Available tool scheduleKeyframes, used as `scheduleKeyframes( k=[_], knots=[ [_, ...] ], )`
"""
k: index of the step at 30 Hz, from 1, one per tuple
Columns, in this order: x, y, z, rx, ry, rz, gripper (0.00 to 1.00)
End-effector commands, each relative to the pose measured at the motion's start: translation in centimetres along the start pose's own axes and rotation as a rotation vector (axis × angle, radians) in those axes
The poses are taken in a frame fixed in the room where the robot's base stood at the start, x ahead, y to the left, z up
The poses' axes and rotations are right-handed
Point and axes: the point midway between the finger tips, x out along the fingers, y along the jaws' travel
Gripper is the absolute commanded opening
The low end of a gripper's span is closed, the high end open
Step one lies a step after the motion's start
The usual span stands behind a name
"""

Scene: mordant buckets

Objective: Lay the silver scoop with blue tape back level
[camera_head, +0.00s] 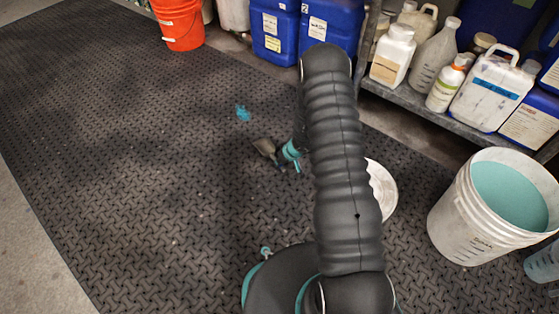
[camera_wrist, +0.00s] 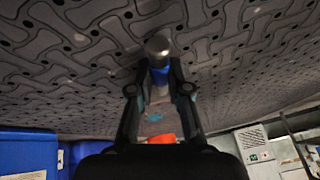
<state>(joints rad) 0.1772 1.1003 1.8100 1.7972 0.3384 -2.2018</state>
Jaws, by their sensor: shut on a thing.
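The silver scoop (camera_wrist: 157,46) with blue tape (camera_wrist: 160,76) is between my fingers in the wrist view, its rounded silver end toward the mat. My gripper (camera_wrist: 160,66) is shut on it at the taped part. In the head view the scoop (camera_head: 265,148) shows as a small grey-brown shape at the left of my gripper (camera_head: 279,155), above or on the dark mat; the height is hard to tell. My arm hides part of the gripper there, and the scoop's full tilt cannot be made out.
A white bucket of teal liquid (camera_head: 447,219) stands at right. A round white thing (camera_head: 387,193) is partly behind my arm. A teal spill (camera_head: 243,113) marks the mat (camera_head: 120,150). A shelf (camera_head: 420,105) of bottles and an orange bucket (camera_head: 181,27) are behind. The left mat is clear.

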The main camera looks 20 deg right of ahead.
Motion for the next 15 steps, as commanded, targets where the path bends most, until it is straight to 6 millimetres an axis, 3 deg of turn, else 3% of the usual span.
scheduleKeyframes(
  k=[14,15],
  knots=[
    [0.74,0.16,0.29,0.0,0.001,0.0,0.0],
    [0.74,0.16,0.29,0.0,0.001,0.0,0.19]
  ],
)
